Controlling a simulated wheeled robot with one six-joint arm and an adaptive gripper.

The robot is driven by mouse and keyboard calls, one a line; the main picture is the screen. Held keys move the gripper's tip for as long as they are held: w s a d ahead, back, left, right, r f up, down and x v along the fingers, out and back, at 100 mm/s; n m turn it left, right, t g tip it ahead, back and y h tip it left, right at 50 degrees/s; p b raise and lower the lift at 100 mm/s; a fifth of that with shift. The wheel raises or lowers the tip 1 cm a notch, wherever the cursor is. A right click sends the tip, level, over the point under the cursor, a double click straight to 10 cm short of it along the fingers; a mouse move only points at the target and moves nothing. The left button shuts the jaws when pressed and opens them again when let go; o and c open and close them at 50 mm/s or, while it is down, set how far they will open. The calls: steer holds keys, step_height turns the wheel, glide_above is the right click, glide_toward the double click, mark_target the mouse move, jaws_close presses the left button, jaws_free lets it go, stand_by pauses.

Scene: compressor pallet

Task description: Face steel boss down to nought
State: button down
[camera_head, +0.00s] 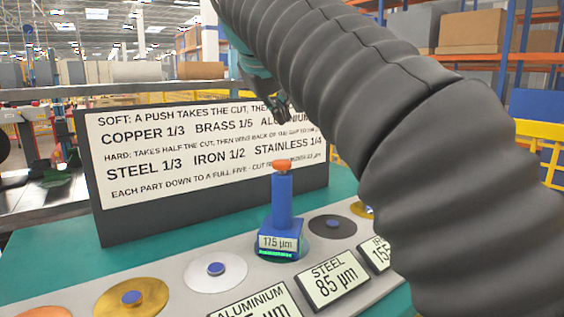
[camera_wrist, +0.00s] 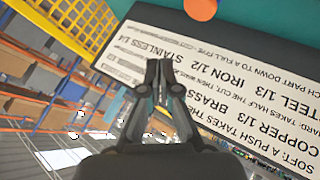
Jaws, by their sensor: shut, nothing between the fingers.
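A blue press tool (camera_head: 282,205) with an orange knob (camera_head: 282,166) stands upright on the disc behind the STEEL card (camera_head: 336,281). Its face reads 175 µm above a green strip. The STEEL card reads 85 µm. The disc (camera_head: 300,252) under the tool is mostly hidden, so the boss itself does not show. My gripper (camera_head: 283,117) is shut and empty, above the knob and apart from it, in front of the sign. In the wrist view my closed fingers (camera_wrist: 158,66) show, with the orange knob (camera_wrist: 200,8) at the top edge.
A sign board (camera_head: 200,150) with cutting rules stands behind the row. Other discs flank the tool: a pale one (camera_head: 237,270) and a brass one (camera_head: 155,292) at left, a dark one (camera_head: 345,235) at right. An ALUMINIUM card (camera_head: 254,303) is partly cut off. My arm hides the right end.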

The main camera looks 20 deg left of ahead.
mark_target(280, 163)
steer(key=shift+f+b, duration=1.65)
steer(key=shift+f, duration=1.2)
steer(key=shift+f, duration=0.15)
steer(key=shift+f, duration=0.25)
steer(key=shift+f+b, duration=0.65)
steer(key=shift+f, duration=0.05)
stand_by(0.5)
steer(key=shift+r+p, duration=1.15)
steer(key=shift+p, duration=0.05)
step_height(280, 163, up, 2)
steer(key=shift+r+p, duration=0.25)
steer(key=shift+p, duration=0.9)
steer(key=shift+r, duration=1.25)
